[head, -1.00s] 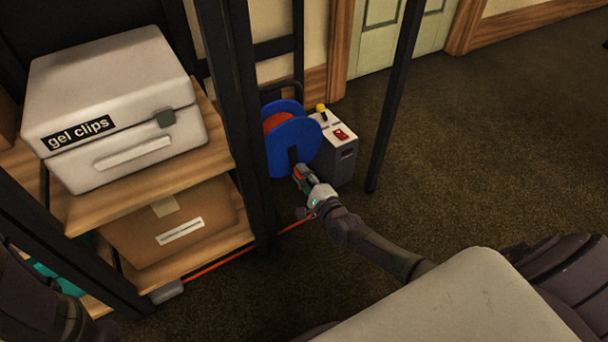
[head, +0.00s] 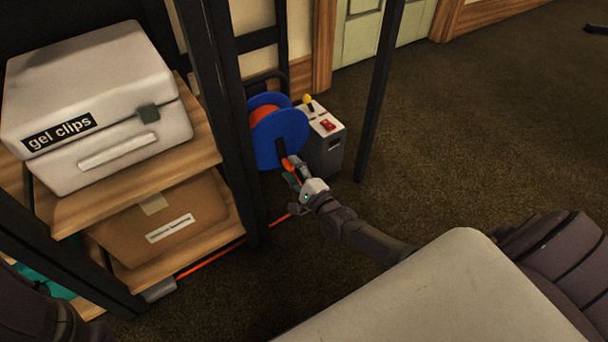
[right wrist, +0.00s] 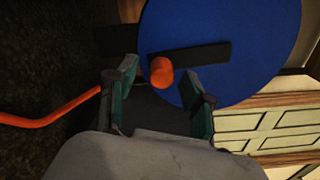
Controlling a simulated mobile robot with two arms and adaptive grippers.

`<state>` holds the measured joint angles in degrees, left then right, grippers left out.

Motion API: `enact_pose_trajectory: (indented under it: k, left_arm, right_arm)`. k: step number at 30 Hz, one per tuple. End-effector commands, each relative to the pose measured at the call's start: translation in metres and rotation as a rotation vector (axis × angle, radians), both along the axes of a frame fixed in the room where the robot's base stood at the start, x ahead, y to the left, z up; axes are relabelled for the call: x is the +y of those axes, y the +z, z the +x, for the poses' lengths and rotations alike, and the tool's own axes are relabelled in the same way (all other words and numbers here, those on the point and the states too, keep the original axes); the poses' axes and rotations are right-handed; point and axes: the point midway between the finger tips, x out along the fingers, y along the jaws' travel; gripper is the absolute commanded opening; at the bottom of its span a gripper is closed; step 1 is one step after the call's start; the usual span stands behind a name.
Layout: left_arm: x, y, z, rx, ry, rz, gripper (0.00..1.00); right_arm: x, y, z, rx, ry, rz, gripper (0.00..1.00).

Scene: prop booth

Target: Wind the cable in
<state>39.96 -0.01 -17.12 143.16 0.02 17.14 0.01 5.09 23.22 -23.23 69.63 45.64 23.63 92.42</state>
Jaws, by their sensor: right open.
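The cable reel (head: 283,133) has blue side discs with orange cable wound between them. Its blue disc fills the top of the right wrist view (right wrist: 225,30). A dark crank arm (right wrist: 195,55) lies across the disc and ends in an orange knob (right wrist: 162,72). My right gripper (head: 291,173) is at the crank. In the right wrist view its fingers (right wrist: 160,88) are apart, one on either side of the knob, not visibly gripping it. Loose orange cable (head: 212,258) runs along the floor beside the shelf. My left gripper is out of view.
A grey box (head: 325,145) with a red switch and yellow-topped lever stands right of the reel. The shelf rack at left holds a white case (head: 95,100) labelled "gel clips" and a cardboard box (head: 160,220). A dark post (head: 380,90) stands nearby.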

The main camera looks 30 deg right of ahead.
Motion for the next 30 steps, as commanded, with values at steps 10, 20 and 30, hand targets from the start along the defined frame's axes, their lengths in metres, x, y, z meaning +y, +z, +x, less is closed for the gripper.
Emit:
enact_pose_trajectory:
  k: [10,20,30]
  left_arm:
    - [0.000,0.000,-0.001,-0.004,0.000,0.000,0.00]
    - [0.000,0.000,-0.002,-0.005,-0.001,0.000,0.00]
    - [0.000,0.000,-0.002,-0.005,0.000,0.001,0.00]
  right_arm:
    - [-0.006,-0.001,-0.073,0.005,0.002,-0.001,0.52]
    - [-0.009,0.001,-0.107,0.001,0.000,-0.001,0.52]
    - [-0.008,0.001,-0.108,-0.001,0.000,-0.008,0.52]
